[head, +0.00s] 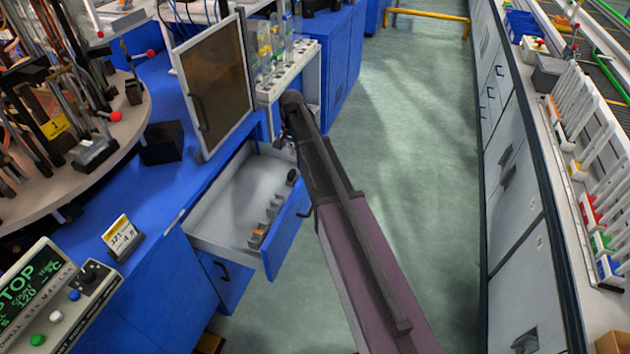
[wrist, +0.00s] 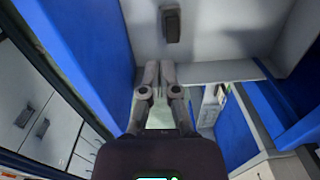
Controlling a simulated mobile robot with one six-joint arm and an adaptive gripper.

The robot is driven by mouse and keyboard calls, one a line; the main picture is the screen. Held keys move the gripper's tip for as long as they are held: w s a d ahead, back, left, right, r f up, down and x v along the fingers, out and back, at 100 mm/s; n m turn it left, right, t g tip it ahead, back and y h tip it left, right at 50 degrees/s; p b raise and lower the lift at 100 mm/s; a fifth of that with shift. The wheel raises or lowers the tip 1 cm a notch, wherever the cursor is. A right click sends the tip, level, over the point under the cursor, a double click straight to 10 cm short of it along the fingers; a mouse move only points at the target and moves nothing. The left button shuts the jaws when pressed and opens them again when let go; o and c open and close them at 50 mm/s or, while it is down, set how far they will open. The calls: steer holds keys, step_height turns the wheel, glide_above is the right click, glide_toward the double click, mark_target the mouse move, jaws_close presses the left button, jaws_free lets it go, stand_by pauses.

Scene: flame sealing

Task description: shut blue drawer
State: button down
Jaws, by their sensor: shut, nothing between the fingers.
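The blue drawer (head: 290,228) stands pulled out from the blue bench in the head view, with its white inside open to view. Several small grey blocks, one with an orange top, lie along its front side, and a dark item sits near its far front corner. In the wrist view the blue drawer front (wrist: 92,35) is at the left and the pale drawer floor is at the top. My gripper (wrist: 158,72) is shut and empty, with its fingertips at the drawer's far side. In the head view my arm partly hides it, and I cannot tell whether it touches the drawer.
A framed brown door panel (head: 215,85) stands above the drawer, beside a white rack (head: 285,75) of bottles. A blue lower front with a handle (head: 228,285) is below. The green floor (head: 420,140) is clear between this bench and the grey cabinets (head: 515,190) at right.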

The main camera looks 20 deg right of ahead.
steer(key=s+d+r+m+t+y+p, duration=0.1)
steer(key=s+d+r+m+t+y, duration=0.1)
steer(key=s+d+m, duration=0.9)
steer(key=shift+s+d+r+m+t+y, duration=0.3)
steer(key=shift+s+r+m+y, duration=0.4)
steer(key=shift+s+m, duration=1.8)
steer(key=shift+w+f+m, duration=0.15)
steer(key=shift+w+m, duration=0.65)
steer(key=shift+w, duration=0.1)
steer(key=w+a+f+b, duration=0.4)
steer(key=a+f+b, duration=0.2)
steer(key=f+b, duration=0.3)
steer(key=shift+w+a, duration=0.15)
steer(key=shift+w, duration=0.1)
steer(key=shift+w, duration=0.15)
